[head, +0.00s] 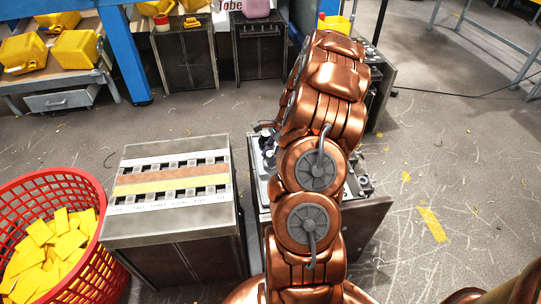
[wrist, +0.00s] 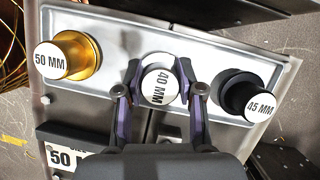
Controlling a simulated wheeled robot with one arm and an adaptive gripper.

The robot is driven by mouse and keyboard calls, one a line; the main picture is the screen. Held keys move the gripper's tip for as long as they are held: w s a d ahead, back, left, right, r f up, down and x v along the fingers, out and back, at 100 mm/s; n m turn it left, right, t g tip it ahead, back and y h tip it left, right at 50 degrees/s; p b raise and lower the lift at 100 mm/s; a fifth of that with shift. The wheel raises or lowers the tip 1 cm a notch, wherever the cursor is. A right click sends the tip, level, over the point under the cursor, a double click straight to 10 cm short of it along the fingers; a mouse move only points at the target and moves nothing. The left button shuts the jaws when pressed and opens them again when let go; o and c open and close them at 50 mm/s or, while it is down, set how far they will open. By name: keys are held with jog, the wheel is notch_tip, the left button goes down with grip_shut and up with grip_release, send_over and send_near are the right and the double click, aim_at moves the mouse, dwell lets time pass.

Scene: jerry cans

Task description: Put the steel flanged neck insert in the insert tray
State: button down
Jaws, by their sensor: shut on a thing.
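My gripper (wrist: 160,82) is shut on a round insert with a white "40 MM" label (wrist: 158,72), seen from above in the wrist view. Its label and body appear pale; the fingers hide its sides. It sits over a grey metal tray (wrist: 112,45) with a pale rim, between a brass "50 MM" insert (wrist: 83,55) at left and a black "45 MM" insert (wrist: 240,92) at right. I cannot tell whether the held insert touches the tray. In the head view my arm hides the gripper and most of this cabinet top (head: 368,208).
A cabinet (head: 175,255) with white, orange and yellow strips stands left of my arm. A red basket (head: 88,258) of yellow pieces is at far left. Yellow jerry cans (head: 75,48) rest on a bench behind. Open floor lies at right.

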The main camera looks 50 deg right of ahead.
jog(key=c, duration=0.7)
grip_release()
jog(key=shift+f, duration=0.1)
jog(key=p+v, duration=0.2)
jog(key=v, duration=1)
jog(key=s+a+r+n+g, duration=0.1)
jog(key=a+r+n, duration=0.25)
jog(key=a, duration=0.45)
jog(key=a+r+n+g+h, duration=0.15)
jog(key=a+n, duration=0.25)
jog(key=a, duration=0.4)
jog(key=s+a+r+n+y, duration=0.1)
jog(key=a+r+n, duration=0.25)
jog(key=a, duration=0.55)
jog(key=s+a+n+h, duration=0.1)
jog(key=s+a+n, duration=0.2)
jog(key=s, duration=0.3)
jog(key=s+a+n+g+h, duration=0.1)
jog(key=s+a+n, duration=0.3)
jog(key=s, duration=0.2)
jog(key=s+a+f+n+g+h, duration=0.1)
jog(key=s+a+n, duration=0.3)
jog(key=s, duration=0.2)
jog(key=shift+s+a+h, duration=0.3)
jog(key=shift+h, duration=0.05)
